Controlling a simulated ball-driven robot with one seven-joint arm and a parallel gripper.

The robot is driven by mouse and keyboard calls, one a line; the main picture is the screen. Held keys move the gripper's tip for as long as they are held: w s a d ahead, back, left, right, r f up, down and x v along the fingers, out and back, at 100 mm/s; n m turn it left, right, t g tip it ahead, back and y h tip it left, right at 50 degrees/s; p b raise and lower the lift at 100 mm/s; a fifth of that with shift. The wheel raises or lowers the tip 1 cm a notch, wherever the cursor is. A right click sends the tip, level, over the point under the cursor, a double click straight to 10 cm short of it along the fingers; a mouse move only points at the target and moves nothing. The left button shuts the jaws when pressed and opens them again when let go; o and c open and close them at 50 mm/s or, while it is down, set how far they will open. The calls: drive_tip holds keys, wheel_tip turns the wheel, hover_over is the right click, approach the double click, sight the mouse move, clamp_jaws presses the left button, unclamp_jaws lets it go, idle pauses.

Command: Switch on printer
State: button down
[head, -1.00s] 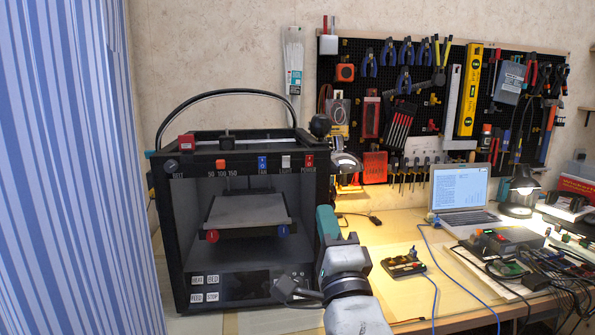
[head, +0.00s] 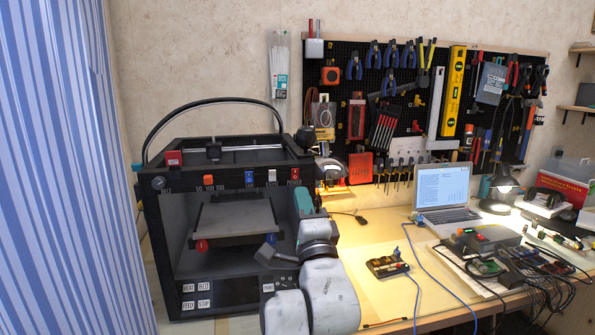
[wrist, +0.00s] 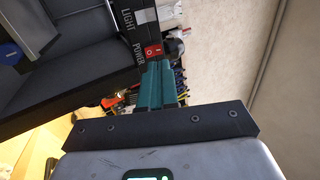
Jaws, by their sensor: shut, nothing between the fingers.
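The black box-framed printer (head: 155,240) stands at the left end of the desk. Its red POWER switch (head: 294,175) is at the right end of the top front bar; it also shows in the wrist view (wrist: 153,50), beside the word POWER. I cannot tell which way the switch is tipped. My gripper (head: 303,200) is shut and empty, just below the switch in the head view. In the wrist view its teal fingertips (wrist: 155,65) lie right at the switch's lower edge; I cannot tell whether they touch.
A dark lamp-like object (head: 328,168) stands behind the printer's right corner. A striped curtain (head: 70,180) hangs at left.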

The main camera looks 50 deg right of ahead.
sight(295, 170)
drive_tip(key=shift+p+x, duration=1.15)
drive_tip(key=shift+x, duration=1.7)
drive_tip(key=shift+w+r+g+p, duration=0.15)
drive_tip(key=shift+r+g+p, duration=0.25)
drive_tip(key=shift+r+p, duration=0.35)
drive_tip(key=shift+w+a+r+g+y+p, duration=0.15)
drive_tip(key=shift+r+g+y+p, duration=0.25)
drive_tip(key=shift+g+y+p, duration=0.6)
drive_tip(key=shift+f, duration=0.3)
